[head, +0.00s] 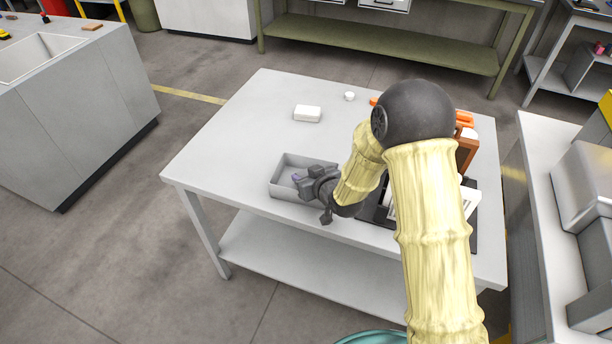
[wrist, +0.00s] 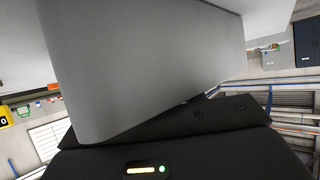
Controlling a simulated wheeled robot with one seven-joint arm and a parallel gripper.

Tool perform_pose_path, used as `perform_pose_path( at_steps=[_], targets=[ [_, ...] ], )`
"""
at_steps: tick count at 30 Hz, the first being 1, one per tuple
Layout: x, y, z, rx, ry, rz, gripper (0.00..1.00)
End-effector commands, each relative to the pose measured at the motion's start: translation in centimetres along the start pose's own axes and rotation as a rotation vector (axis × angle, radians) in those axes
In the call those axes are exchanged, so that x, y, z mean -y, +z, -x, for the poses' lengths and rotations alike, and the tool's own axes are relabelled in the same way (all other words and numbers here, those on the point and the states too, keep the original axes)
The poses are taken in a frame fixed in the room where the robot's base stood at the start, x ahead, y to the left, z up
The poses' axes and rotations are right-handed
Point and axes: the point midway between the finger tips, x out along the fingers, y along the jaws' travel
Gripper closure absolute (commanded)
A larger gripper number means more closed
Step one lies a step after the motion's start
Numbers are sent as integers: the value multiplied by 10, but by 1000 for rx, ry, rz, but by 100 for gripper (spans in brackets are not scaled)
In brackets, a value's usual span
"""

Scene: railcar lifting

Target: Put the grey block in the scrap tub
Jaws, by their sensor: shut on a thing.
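An open grey rectangular tub (head: 278,190), which looks like the scrap tub, stands on the light table. My gripper (head: 299,179) is over the tub in the head view, its fingers pointing left. It is shut on a small grey thing, which I take to be the grey block; the fingers and the small size leave little of it visible. In the wrist view a large smooth grey surface (wrist: 150,60) fills the middle, close to the camera; I cannot tell for sure what it is. Whether the held block touches the tub is not clear.
A white block (head: 308,113) and a small white round thing (head: 349,96) lie behind the tub on the table (head: 225,150). A black tray (head: 374,212) and orange things (head: 464,117) are partly hidden by my arm. The table's left part is clear.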

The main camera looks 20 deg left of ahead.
Motion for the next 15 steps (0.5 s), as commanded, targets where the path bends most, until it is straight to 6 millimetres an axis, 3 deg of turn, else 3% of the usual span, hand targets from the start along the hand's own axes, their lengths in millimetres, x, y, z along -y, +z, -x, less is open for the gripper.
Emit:
perform_pose_path(
  at_steps=[8,9,12,15],
  targets=[
    [0,7,-3,6,0,-3,81],
    [0,8,-3,8,0,-4,56],
    [0,9,-3,11,-1,-4,38],
    [0,10,-3,13,-1,-5,38]
  ],
)
